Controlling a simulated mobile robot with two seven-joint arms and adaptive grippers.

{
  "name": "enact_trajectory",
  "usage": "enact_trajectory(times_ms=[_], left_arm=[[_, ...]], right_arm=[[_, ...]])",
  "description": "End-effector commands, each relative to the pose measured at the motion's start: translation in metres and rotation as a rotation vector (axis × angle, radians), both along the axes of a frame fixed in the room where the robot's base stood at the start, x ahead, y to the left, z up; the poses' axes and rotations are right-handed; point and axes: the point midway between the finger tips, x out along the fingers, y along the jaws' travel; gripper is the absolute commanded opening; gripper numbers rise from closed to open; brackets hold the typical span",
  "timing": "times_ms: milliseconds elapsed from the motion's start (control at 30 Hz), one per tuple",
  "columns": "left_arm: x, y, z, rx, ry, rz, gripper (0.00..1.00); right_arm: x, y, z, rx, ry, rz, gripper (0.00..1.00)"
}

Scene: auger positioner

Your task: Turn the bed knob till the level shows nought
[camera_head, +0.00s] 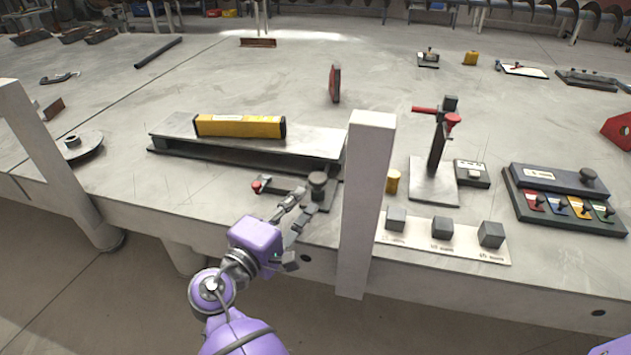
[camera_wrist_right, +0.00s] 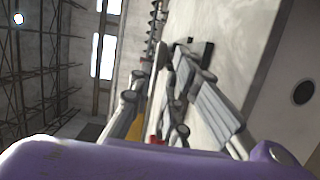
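A yellow spirit level (camera_head: 240,126) lies on the grey bed (camera_head: 312,142). Its vial is too small to read. A black knob (camera_head: 317,180) stands on a dark mount at the bed's front edge. A red-ended lever (camera_head: 258,186) lies to its left. My purple right gripper (camera_head: 304,203) is in front of the knob, its grey fingers apart with the tips close to it. I cannot tell whether they touch. The right wrist view shows the grey fingers (camera_wrist_right: 195,95), but the knob is not clear there. My left gripper is not in view.
A grey upright post (camera_head: 367,200) stands just right of the knob. Further right are a red-handled stand (camera_head: 437,150), grey blocks on a strip (camera_head: 440,240) and a dark box with coloured tabs (camera_head: 565,200). A round disc (camera_head: 82,148) lies left. The table behind the bed is mostly clear.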

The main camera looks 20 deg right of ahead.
Motion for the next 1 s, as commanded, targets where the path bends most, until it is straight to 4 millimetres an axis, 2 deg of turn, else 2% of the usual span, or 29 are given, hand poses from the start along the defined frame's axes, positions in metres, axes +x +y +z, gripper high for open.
enact_trajectory(times_ms=[200,400,767,900,1000], left_arm=[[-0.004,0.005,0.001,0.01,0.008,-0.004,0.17],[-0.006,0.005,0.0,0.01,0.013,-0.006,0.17],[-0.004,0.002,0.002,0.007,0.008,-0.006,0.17],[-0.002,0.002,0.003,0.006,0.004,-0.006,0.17],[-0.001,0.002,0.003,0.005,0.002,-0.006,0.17]], right_arm=[[0.024,-0.028,0.002,0.0,-0.001,-0.001,0.17],[0.039,-0.046,0.001,0.001,-0.001,0.0,0.17],[0.044,-0.052,0.0,0.002,0.001,0.001,0.17],[0.044,-0.051,0.0,0.002,0.001,0.001,0.0],[0.044,-0.051,0.0,0.001,0.0,0.001,0.0]])
